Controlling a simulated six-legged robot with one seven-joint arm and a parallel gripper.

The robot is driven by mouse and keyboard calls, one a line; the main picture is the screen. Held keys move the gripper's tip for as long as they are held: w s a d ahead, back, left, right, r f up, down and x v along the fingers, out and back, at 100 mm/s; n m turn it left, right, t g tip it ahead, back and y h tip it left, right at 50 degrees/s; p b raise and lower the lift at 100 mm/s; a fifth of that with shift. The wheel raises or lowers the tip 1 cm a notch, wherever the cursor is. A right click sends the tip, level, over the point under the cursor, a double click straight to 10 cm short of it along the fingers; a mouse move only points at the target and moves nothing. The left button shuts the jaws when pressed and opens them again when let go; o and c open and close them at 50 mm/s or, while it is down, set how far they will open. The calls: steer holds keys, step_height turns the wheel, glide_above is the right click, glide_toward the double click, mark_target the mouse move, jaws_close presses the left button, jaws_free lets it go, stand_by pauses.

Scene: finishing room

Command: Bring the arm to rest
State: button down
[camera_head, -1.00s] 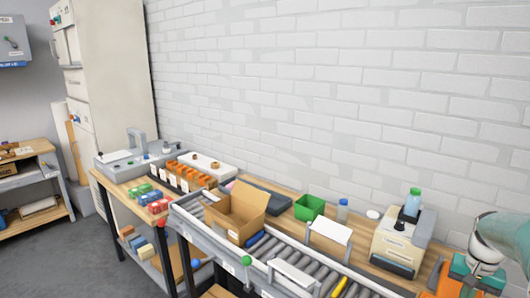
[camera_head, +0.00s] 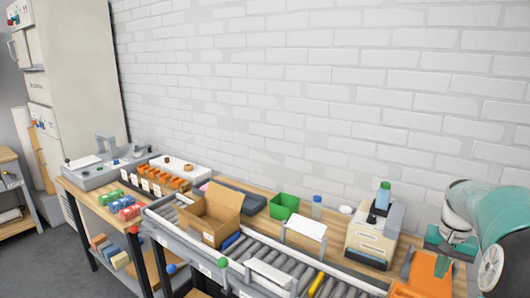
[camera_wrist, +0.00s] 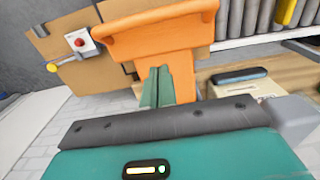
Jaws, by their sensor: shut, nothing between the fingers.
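My arm (camera_head: 485,212), teal and grey, enters the head view at the right edge, above the bench end. In the wrist view my gripper (camera_wrist: 158,72) shows two green fingers side by side, shut with nothing held. An orange object (camera_wrist: 158,33) with a broad rim lies beyond the fingers; whether they touch it I cannot tell. An orange object (camera_head: 430,272) also shows below my arm in the head view. My fingertips are hard to make out there.
A cream machine (camera_head: 371,243) with a bottle on top stands left of my arm. The roller conveyor (camera_head: 318,280) carries an open cardboard box (camera_head: 210,215). A green bin (camera_head: 284,206) stands behind it. A control panel with a red button (camera_wrist: 80,42) shows in the wrist view.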

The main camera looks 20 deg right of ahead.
steer(key=w+a+r+n+t+h, duration=0.1)
steer(key=a+r+n, duration=0.15)
steer(key=a, duration=0.95)
steer(key=w+a+r+n+t+h, duration=0.15)
steer(key=a+r, duration=0.25)
steer(key=a, duration=0.8)
steer(key=s+a+n+t+y, duration=0.1)
steer(key=s+a+n, duration=0.2)
steer(key=s+a, duration=0.2)
steer(key=s+a+f+n+t+y, duration=0.1)
steer(key=s+a, duration=0.4)
steer(key=a, duration=0.7)
steer(key=shift+a+n+t, duration=0.15)
steer(key=shift+n+t, duration=0.4)
steer(key=shift+n, duration=0.35)
